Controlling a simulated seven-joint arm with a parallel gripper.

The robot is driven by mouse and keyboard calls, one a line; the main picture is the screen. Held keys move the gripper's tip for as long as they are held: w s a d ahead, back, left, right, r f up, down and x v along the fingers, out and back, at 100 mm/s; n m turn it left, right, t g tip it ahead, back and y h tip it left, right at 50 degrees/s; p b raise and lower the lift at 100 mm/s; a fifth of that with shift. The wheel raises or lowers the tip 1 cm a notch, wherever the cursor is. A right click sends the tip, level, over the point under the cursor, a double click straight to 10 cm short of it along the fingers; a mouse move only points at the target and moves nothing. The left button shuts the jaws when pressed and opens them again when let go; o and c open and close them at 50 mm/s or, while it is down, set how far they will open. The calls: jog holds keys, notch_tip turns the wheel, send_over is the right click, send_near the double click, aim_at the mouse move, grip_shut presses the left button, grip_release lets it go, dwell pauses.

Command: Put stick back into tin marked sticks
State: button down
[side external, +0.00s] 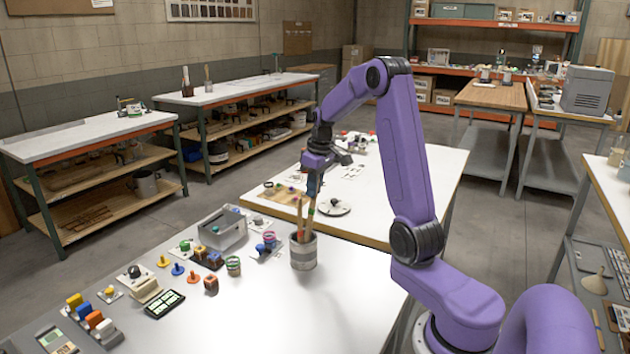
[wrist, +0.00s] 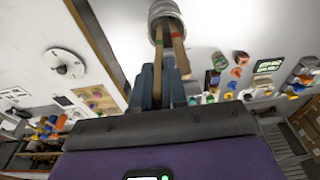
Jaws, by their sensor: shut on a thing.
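A grey banded tin (side external: 303,252) stands upright on the near white table; its mouth also shows in the wrist view (wrist: 165,10). I cannot read a label on it. My gripper (side external: 314,192) points down above the tin. Its blue fingers (wrist: 158,85) are shut on a wooden stick (wrist: 158,55), whose lower end reaches into the tin's mouth. A second wooden stick (wrist: 179,48) leans in the tin, right beside the fingers. In the side view, the held stick (side external: 311,215) is on the right and the other stick (side external: 300,215) on the left.
A round white plate with a knob (side external: 333,207) lies behind. The table right of the tin is clear.

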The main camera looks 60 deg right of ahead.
jog(key=shift+w+f, duration=0.15)
jog(key=shift+f, duration=1)
jog(key=shift+w+f, duration=0.15)
jog(key=shift+f, duration=0.95)
jog(key=c, duration=1.1)
grip_release()
notch_tip(320, 180, up, 17)
jog(key=s, duration=0.2)
jog(key=shift+s+r, duration=0.15)
jog(key=shift+s, duration=0.15)
